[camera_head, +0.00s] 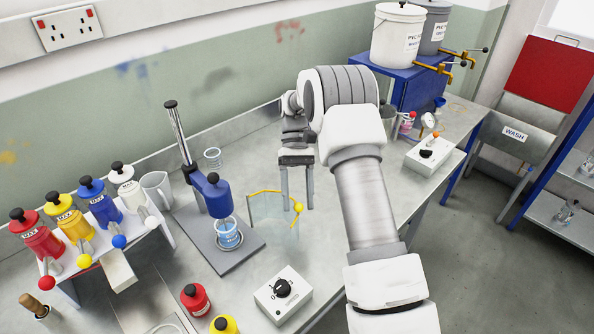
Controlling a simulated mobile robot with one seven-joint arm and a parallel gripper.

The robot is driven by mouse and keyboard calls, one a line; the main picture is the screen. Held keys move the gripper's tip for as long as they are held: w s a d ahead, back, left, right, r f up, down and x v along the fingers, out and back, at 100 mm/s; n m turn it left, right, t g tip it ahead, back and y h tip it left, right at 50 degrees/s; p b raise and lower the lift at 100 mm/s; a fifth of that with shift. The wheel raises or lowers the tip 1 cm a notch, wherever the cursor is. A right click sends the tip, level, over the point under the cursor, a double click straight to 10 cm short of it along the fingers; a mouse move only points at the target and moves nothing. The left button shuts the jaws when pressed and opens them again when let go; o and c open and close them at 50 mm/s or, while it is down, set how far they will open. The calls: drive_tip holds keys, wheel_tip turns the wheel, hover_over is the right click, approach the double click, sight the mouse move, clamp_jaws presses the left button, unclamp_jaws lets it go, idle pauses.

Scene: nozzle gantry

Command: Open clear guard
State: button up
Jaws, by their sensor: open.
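The clear guard (272,212) is a see-through panel with a yellow top edge and a yellow knob (298,207) at its right end. It stands to the right of the blue nozzle head (212,192) on its post and grey base plate. My gripper (297,207) points down with its two fingers apart, close by the guard's right end. The yellow knob shows beside or between the fingers; I cannot tell whether they touch it. Under the nozzle stands a clear cup with blue rings (229,233).
Red, yellow, blue and white bottles stand in a rack (120,238) at left, with a grey jug (157,190) beside it. A control box with a black dial (283,293) sits in front. Another box (428,154) and a blue stand (398,88) with buckets are at right.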

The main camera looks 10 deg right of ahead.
drive_tip(key=p+v, duration=0.6)
drive_tip(key=v, duration=0.3)
drive_tip(key=shift+w+r, duration=0.25)
drive_tip(key=shift+r, duration=0.1)
drive_tip(key=shift+d, duration=0.1)
drive_tip(key=shift+f, duration=0.1)
idle(0.4)
